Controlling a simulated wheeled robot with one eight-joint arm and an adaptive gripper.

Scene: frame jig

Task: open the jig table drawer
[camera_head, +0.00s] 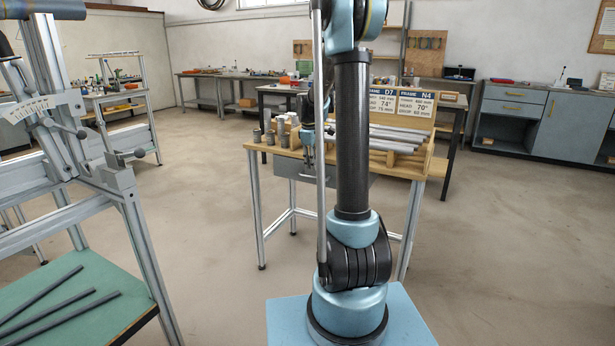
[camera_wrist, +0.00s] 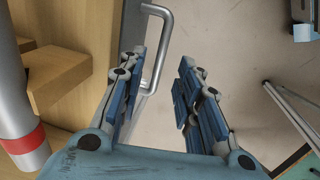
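The jig table (camera_head: 262,149) stands ahead with a wooden top and metal legs. Its grey drawer (camera_head: 287,167) is under the top, partly hidden behind my arm, and looks shut. In the wrist view the drawer front (camera_wrist: 133,28) is a narrow grey strip beside the wooden top. A silver bar handle (camera_wrist: 163,45) sticks out from it. My gripper (camera_wrist: 159,60) is open, with the handle showing between its fingertips, nearer the left finger. I cannot tell whether that finger touches it. In the head view my gripper (camera_head: 309,150) is at the table's front edge.
A metal frame stand (camera_head: 130,200) with dark bars on a green shelf is at left. The floor before the table is clear.

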